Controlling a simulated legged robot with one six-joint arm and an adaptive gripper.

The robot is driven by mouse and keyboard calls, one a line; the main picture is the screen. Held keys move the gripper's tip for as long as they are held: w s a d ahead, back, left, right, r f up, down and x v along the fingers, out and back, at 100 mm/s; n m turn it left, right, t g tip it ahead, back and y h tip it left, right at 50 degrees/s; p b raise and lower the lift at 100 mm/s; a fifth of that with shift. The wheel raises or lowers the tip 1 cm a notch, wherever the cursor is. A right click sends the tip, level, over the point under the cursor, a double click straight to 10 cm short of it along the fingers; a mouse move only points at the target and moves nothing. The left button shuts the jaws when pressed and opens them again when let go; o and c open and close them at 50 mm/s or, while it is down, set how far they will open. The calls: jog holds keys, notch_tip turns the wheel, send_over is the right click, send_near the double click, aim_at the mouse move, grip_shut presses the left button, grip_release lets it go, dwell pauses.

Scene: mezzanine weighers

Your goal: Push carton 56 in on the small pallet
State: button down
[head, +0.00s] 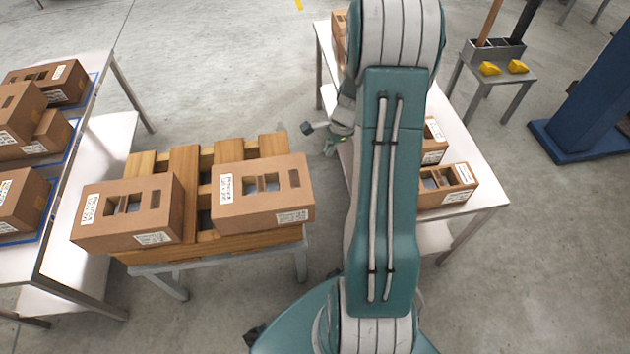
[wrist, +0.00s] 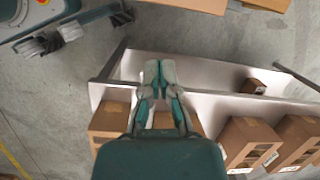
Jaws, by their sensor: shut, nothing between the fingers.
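The small wooden pallet (head: 184,165) lies on a low grey stand, with two brown cartons on its near half. The left carton (head: 150,222) sticks out past the pallet's left and near edges. The right carton (head: 262,209) sits nearer the right end, its right side at or slightly past the pallet's edge. Their label numbers are too small to read, so I cannot tell which is carton 56. My gripper (head: 326,136) is right of the pallet, apart from both cartons and partly hidden by my arm. In the wrist view my gripper (wrist: 160,74) is shut and empty.
A table (head: 480,200) with several cartons stands behind and right of my arm. Another table (head: 85,170) with stacked cartons on blue trays is at left. A small stand (head: 508,73) with yellow items and a blue post (head: 597,95) are far right.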

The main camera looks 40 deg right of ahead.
notch_tip(320, 180, down, 6)
jog(key=s+d+m, duration=0.1)
jog(key=d+m, duration=0.1)
jog(key=w+a+f, duration=0.2)
jog(key=a+f, duration=0.3)
jog(key=f, duration=0.4)
jog(key=shift+w+a+f+m, duration=0.15)
jog(key=shift+w+a+m, duration=0.15)
jog(key=shift+w+a, duration=0.1)
jog(key=a, duration=0.1)
jog(key=w+a, duration=0.1)
jog(key=a, duration=0.1)
jog(key=w+a, duration=0.1)
jog(key=shift+a, duration=0.25)
